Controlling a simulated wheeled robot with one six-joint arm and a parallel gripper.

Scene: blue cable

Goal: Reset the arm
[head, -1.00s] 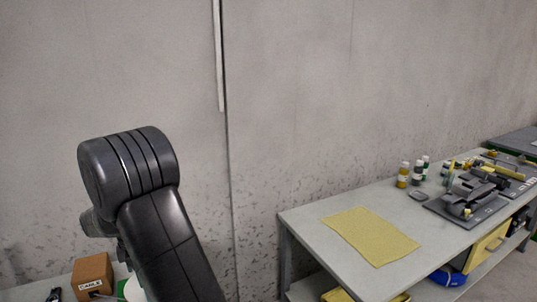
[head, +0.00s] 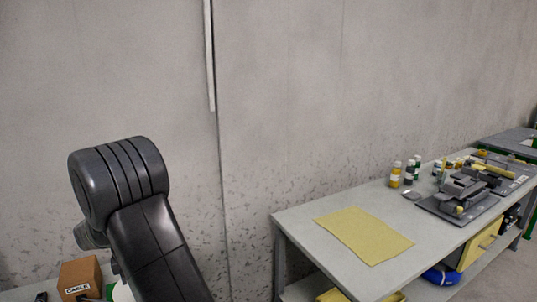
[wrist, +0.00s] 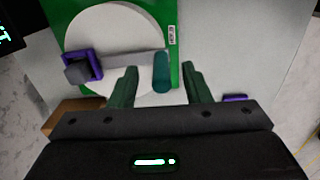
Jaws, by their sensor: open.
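My arm, dark grey and black, rises at the left of the head view; its gripper is hidden there. In the wrist view my gripper (wrist: 160,88) has two green fingers standing apart, with nothing held between them. Beyond the fingers is a green board (wrist: 173,18) with a white round disc (wrist: 110,30). A grey bar (wrist: 130,60) crosses the disc, with a purple clamp-like part (wrist: 95,62) at its left end and a teal cylinder (wrist: 161,72) at its right end. The blue cable does not show clearly in either view.
A brown box labelled CABLE (head: 80,276) stands at the lower left. At right, a grey workbench (head: 300,222) carries a yellow mat (head: 365,235), several small bottles (head: 396,174) and a grey fixture (head: 462,192). A blue item (head: 440,275) lies on its lower shelf. A wall stands behind.

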